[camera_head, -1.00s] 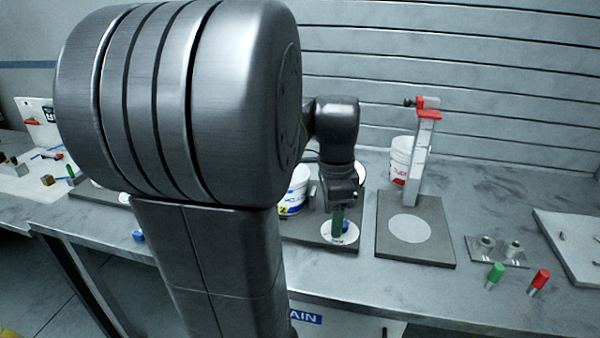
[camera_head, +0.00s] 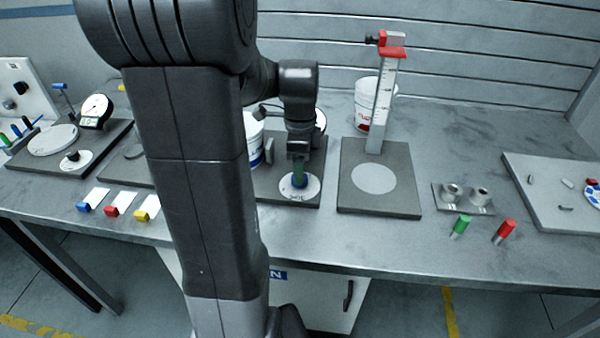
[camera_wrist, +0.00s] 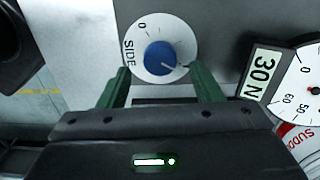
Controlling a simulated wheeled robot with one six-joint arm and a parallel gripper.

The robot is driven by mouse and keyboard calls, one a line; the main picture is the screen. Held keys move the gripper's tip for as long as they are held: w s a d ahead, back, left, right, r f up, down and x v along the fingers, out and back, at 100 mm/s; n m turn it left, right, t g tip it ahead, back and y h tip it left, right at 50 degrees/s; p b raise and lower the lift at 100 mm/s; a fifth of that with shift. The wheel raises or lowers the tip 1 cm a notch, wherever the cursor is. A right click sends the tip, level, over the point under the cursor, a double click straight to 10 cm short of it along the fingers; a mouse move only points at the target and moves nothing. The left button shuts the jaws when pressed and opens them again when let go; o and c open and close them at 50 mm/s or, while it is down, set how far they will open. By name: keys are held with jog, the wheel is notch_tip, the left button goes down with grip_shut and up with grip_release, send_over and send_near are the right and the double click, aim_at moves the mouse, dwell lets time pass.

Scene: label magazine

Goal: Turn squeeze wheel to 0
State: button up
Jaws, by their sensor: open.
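A round white dial (camera_wrist: 140,65) with a blue knob (camera_wrist: 160,57) at its middle shows at the top of the wrist view. The dial bears the word SIDE and a 0 near its rim. A small pale pointer at the knob points to the lower right, away from that 0. In the head view the dial (camera_head: 312,190) lies flat on a dark base plate. My gripper (camera_wrist: 160,68) is open, its green fingers on either side of the knob, with no clear contact visible.
A gauge marked 30 N (camera_wrist: 305,85) stands beside the dial. A white tub (camera_head: 254,145) is left of my gripper. To the right are a plate with a tall scale post (camera_head: 384,100), a metal block with two sockets (camera_head: 465,197), and green (camera_head: 461,226) and red (camera_head: 504,231) pegs.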

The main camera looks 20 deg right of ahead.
jog(key=shift+f, duration=1.6)
jog(key=c, duration=1)
